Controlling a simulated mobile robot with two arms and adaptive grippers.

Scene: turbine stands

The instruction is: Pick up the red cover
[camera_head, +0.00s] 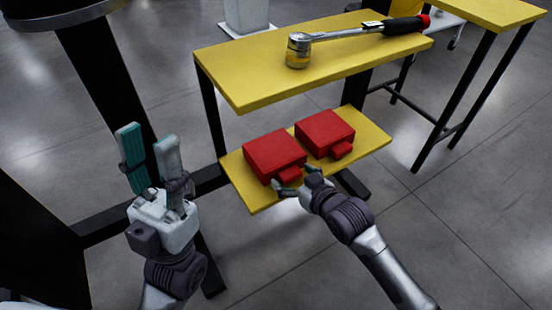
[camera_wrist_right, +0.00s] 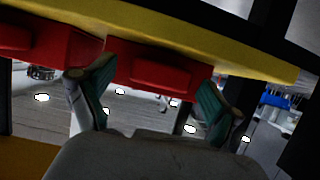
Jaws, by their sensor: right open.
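Two red covers, boxy with a small front tab, sit side by side on the lower yellow shelf. The left cover (camera_head: 274,153) and the right cover (camera_head: 323,131) are a little apart. My right gripper (camera_head: 298,181) is open at the front edge of the shelf, close to the left cover's tab. In the right wrist view, a red cover (camera_wrist_right: 148,74) shows between and beyond my open fingers (camera_wrist_right: 152,103); I cannot tell if they touch it. My left gripper (camera_head: 148,137) is open and empty, left of the shelf, fingers pointing up.
The upper yellow shelf (camera_head: 265,92) stands above and behind the lower yellow shelf (camera_head: 247,199). A torque wrench (camera_head: 350,34) lies on it. Another yellow table (camera_head: 497,10) stands at the back right. A dark post (camera_head: 105,80) rises at left. The floor at right is clear.

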